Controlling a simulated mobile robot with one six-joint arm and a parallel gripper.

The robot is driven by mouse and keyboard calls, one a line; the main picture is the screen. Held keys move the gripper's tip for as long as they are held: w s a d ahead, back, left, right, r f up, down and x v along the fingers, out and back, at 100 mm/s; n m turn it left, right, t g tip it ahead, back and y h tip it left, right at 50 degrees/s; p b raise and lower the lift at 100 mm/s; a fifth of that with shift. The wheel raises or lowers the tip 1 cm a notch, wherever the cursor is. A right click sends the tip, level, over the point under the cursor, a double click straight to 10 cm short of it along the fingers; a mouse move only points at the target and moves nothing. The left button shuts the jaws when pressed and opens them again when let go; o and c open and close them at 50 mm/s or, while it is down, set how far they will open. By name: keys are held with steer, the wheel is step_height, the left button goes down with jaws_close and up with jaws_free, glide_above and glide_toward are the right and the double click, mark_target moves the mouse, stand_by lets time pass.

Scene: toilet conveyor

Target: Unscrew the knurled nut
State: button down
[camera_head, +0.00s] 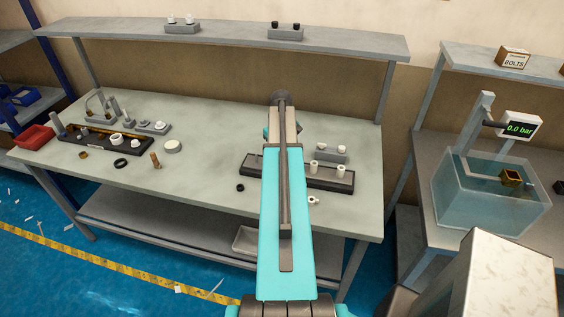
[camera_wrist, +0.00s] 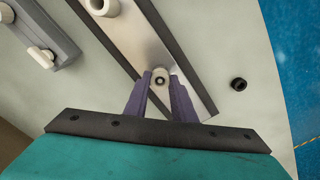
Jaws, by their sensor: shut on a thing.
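In the wrist view my gripper (camera_wrist: 160,88) has its two purple fingers closed on a small pale round part (camera_wrist: 160,77) with a dark centre. The part stands over the bright metal strip of a dark-edged bar fixture (camera_wrist: 185,58). Knurling on it is too small to make out, so I cannot tell whether it is the knurled nut. A small black ring-shaped piece (camera_wrist: 238,84) lies apart on the table, right of the fixture; it also shows in the head view (camera_head: 240,187). In the head view my arm hides the gripper and the held part.
On the bar fixture in the head view (camera_head: 330,183) stand white fittings (camera_head: 314,166). A grey block with white pieces (camera_head: 332,153) is behind it, and a loose white piece (camera_head: 313,200) in front. Another dark fixture (camera_head: 75,144) is at left. The table middle (camera_head: 210,150) is clear.

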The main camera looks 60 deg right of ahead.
steer(key=n, duration=0.3)
steer(key=c, duration=1.8)
jaws_free()
steer(key=shift+r+p, duration=0.7)
steer(key=shift+r, duration=0.8)
steer(key=o, duration=0.5)
steer(key=shift+o, duration=0.2)
steer(key=shift+r, duration=0.1)
